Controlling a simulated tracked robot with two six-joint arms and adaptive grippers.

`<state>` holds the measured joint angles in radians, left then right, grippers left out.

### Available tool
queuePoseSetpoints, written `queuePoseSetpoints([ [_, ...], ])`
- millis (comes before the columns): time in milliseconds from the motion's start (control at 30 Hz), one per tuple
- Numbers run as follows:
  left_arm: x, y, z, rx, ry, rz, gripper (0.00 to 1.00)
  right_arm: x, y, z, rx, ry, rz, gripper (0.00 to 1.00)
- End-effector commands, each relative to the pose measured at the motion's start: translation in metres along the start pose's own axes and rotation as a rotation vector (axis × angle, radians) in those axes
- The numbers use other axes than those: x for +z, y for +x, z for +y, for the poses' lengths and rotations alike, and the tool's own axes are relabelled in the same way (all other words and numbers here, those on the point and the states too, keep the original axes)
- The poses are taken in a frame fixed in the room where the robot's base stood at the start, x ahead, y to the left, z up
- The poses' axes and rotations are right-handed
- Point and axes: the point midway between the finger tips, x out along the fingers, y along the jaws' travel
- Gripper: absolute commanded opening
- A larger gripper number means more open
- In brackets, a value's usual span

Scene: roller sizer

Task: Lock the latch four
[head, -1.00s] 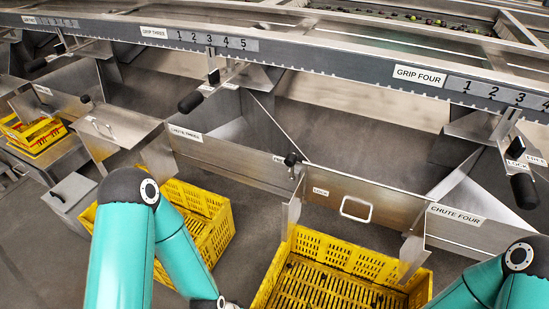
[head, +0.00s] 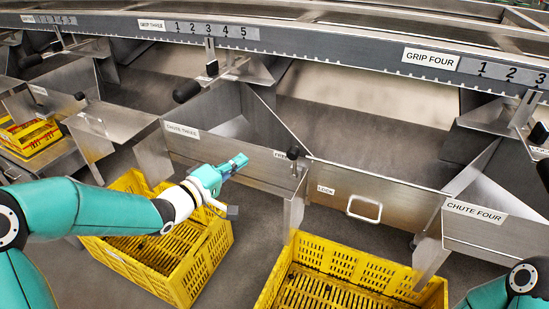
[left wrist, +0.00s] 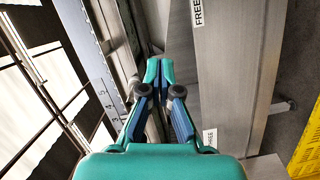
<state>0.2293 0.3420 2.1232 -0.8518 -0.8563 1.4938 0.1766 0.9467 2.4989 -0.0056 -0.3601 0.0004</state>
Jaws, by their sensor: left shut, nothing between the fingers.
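The LOCK label (head: 325,190) is on the gate, right of the pin. No label names this latch. In the left wrist view the fingertips (left wrist: 159,70) are together beside a panel bearing a FREE label (left wrist: 198,12). My right gripper is not in view.
Yellow crates (head: 190,255) (head: 330,262) stand below the chutes. The chute four panel (head: 480,228) is right of the gate. Black-handled levers (head: 187,91) hang from the rail with the GRIP FOUR label (head: 430,60). My right arm shows at the lower right.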

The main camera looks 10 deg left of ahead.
Motion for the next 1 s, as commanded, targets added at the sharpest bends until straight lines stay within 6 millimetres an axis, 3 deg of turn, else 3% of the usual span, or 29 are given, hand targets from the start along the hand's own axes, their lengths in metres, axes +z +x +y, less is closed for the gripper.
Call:
queuePoseSetpoints([
  [467, 0.001, 0.011, -0.001, -0.001, -0.001, -0.002, 0.00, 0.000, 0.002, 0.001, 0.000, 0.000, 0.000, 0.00],
  [967, 0.002, 0.103, -0.002, -0.001, 0.000, -0.002, 0.00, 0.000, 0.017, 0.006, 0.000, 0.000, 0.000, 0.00],
  [1000, 0.009, 0.104, -0.004, -0.001, -0.002, -0.003, 0.00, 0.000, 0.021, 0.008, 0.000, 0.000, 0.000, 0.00],
])
